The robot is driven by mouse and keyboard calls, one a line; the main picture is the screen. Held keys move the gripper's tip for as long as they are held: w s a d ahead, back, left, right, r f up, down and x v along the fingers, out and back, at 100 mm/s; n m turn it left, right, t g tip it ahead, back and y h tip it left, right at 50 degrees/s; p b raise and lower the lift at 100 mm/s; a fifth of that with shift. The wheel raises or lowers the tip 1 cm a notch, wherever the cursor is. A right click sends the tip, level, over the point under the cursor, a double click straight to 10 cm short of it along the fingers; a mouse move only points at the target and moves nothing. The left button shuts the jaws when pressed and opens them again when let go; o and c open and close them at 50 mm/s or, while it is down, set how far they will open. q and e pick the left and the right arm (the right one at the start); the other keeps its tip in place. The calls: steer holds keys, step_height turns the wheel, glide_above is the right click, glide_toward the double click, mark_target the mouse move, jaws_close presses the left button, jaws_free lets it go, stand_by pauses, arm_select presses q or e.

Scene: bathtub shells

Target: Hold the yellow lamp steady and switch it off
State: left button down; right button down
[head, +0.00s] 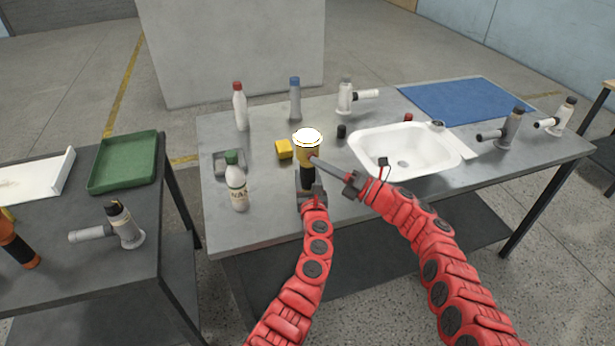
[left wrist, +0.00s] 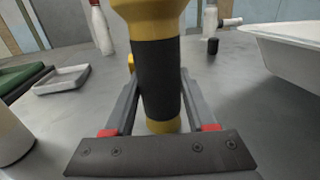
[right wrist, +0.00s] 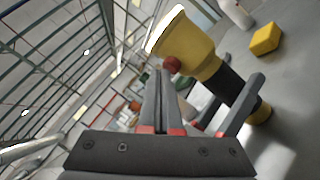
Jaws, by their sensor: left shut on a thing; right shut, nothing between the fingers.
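The yellow lamp (head: 307,152) stands upright near the front edge of the metal table, and its top glows white. My left gripper (head: 307,184) is shut around its black grip; in the left wrist view the grip (left wrist: 157,80) sits between the two fingers. My right gripper (head: 315,160) is shut and empty, reaching in from the right with its tips at the lamp's head. In the right wrist view a red button (right wrist: 171,65) shows on the lamp's yellow head (right wrist: 190,50), right by the closed fingertips (right wrist: 164,76). I cannot tell whether they touch it.
A white bottle (head: 237,190) and a grey tray (head: 228,164) stand left of the lamp. A yellow block (head: 283,149) lies behind it. A white basin (head: 370,140) is to the right, with a blue mat (head: 460,100) beyond. Several bottles stand at the back.

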steer(key=shift+w, duration=0.1)
steer(key=shift+s+d, duration=0.15)
steer(key=shift+s, duration=0.4)
arm_select(q)
steer(key=shift+c, duration=0.7)
jaws_free()
steer(key=shift+s, duration=0.1)
